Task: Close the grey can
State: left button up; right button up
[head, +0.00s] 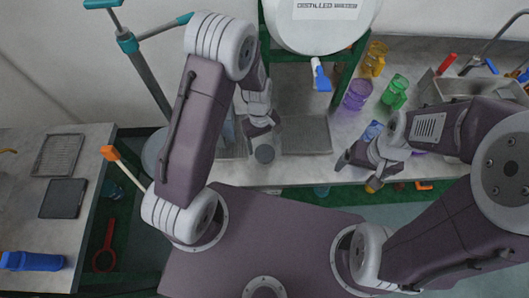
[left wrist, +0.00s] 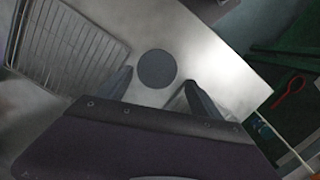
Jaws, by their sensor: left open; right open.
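A dark grey round thing with a flat top (head: 263,153) is near the front edge of the back counter. It shows as a plain grey disc on the counter in the left wrist view (left wrist: 157,68). I cannot tell whether it is the can's lid or the can itself. My left gripper (head: 261,128) points down beside it. In the left wrist view my left gripper's fingers (left wrist: 157,84) are apart, with the disc between and beyond the tips. My right gripper (head: 357,174) is open and empty at the counter's front edge, to the right.
Purple (head: 357,94), green (head: 395,91) and orange (head: 375,58) jugs stand further right. A large white tank (head: 318,25) is above.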

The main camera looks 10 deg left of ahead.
aim_at(265, 153)
pick_arm(q)
jog(key=shift+w+d+f, duration=0.1)
jog(key=shift+d+f, duration=0.05)
jog(key=shift+f, duration=0.1)
notch_tip(265, 153, down, 5)
jog(key=shift+d+r, duration=0.1)
jog(key=shift+d, duration=0.05)
dwell(0.3)
jog(key=c, duration=1.1)
jog(key=shift+r, duration=0.1)
jog(key=r, duration=0.4)
jog(key=shift+s+d+r, duration=0.15)
jog(key=shift+s+d, duration=0.05)
jog(key=shift+d, duration=0.05)
jog(key=s+d+r, duration=0.4)
jog(key=s+d, duration=0.1)
jog(key=s+d+r, duration=0.2)
jog(key=d, duration=0.1)
jog(key=shift+s+r, duration=0.25)
jog(key=shift+s, duration=0.1)
